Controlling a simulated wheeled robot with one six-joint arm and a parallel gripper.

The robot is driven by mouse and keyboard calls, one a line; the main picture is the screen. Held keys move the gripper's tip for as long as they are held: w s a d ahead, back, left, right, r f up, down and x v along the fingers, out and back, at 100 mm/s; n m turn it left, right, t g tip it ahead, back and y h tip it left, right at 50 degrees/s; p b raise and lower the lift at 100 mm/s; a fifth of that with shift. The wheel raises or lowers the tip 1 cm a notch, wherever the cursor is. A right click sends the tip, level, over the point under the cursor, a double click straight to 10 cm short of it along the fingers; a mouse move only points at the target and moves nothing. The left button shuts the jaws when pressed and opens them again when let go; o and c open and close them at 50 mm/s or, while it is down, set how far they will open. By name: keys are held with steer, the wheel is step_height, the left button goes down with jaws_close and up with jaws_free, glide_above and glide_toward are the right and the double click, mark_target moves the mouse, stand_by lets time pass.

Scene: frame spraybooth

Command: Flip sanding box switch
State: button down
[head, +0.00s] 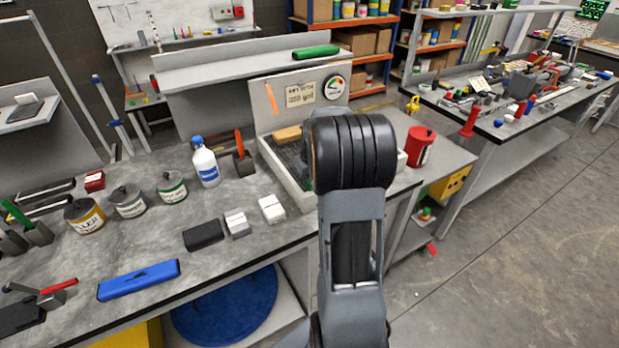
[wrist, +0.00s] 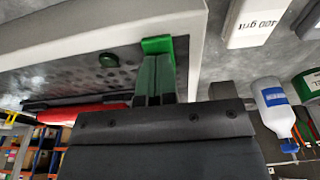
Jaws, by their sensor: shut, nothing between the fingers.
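The sanding box (head: 285,185) stands at the right end of the grey bench, a pale-rimmed box with a dark bed and an upright back panel. In the wrist view its pale rim (wrist: 110,27) and perforated bed (wrist: 60,85) are close and turned over. Bright green shows at the tips; contact is unclear. In the head view my arm hides the gripper and the box's right part.
A tan block (head: 287,134) lies in the box. A red can (head: 420,147) stands to the right. Open floor (head: 520,250) lies at the right.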

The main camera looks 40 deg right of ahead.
steer(key=s+r, duration=0.4)
steer(key=r, duration=0.9)
steer(key=shift+s+a, duration=0.35)
steer(key=shift+f, duration=0.1)
steer(key=s+a+f+t, duration=0.1)
steer(key=s+a, duration=0.4)
steer(key=a, duration=0.6)
steer(key=s+a+f+n+t, duration=0.1)
steer(key=s+a, duration=0.5)
steer(key=a, duration=0.5)
steer(key=shift+s+a+n, duration=0.15)
steer(key=shift+s+n, duration=0.1)
steer(key=shift+n, duration=0.05)
steer(key=c, duration=1.9)
jaws_free()
steer(key=shift+f, duration=0.1)
